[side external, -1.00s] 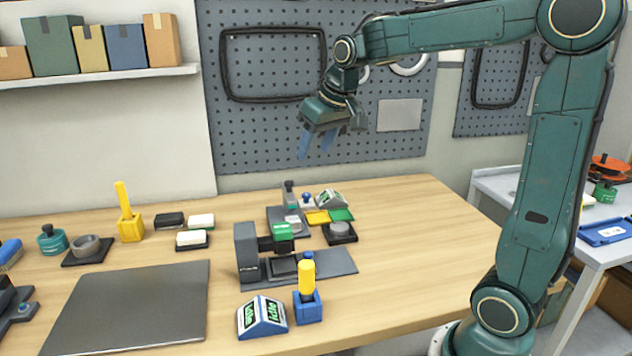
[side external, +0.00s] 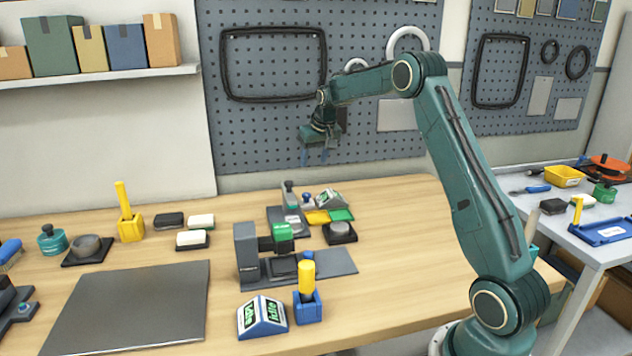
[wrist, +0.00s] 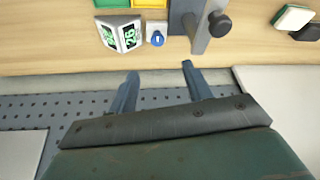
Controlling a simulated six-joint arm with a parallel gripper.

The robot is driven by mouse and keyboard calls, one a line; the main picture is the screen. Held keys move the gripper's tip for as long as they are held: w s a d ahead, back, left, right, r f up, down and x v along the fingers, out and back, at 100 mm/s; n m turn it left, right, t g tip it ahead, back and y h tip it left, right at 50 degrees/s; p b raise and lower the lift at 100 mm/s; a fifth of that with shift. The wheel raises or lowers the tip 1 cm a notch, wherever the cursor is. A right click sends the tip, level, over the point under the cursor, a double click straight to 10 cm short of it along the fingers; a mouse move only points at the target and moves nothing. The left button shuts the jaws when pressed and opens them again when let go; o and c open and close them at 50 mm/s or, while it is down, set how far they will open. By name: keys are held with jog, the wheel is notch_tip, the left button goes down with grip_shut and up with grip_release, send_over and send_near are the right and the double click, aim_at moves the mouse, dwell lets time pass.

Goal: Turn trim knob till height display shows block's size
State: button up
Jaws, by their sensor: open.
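My gripper (side external: 314,157) is open and empty, hanging in front of the pegboard above the back of the bench, fingers pointing down. In the wrist view the open fingers (wrist: 160,70) have the small blue trim knob (wrist: 157,38) beyond their gap, apart from them. The knob also shows in the side view (side external: 307,199). The height display (wrist: 121,35) stands left of the knob in the wrist view, with green digits; I cannot read them surely. It shows in the side view (side external: 330,198). Which block is meant is not clear.
A grey stand with a dark knob (wrist: 219,23) is beside the trim knob. Yellow (side external: 316,217) and green (side external: 341,214) pads lie close by. Nearer are a grey press (side external: 246,250), an "idle" display (side external: 262,317) and a yellow-handled tool (side external: 306,278). The bench's right part is clear.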

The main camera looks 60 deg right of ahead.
aim_at(307, 194)
jog(key=shift+w+d+f, duration=0.1)
jog(key=shift+d+f, duration=0.25)
jog(key=shift+d, duration=0.1)
jog(key=shift+f, duration=0.15)
jog(key=x, duration=1.3)
jog(key=shift+f, duration=0.2)
jog(key=c, duration=1)
jog(key=shift+d, duration=0.1)
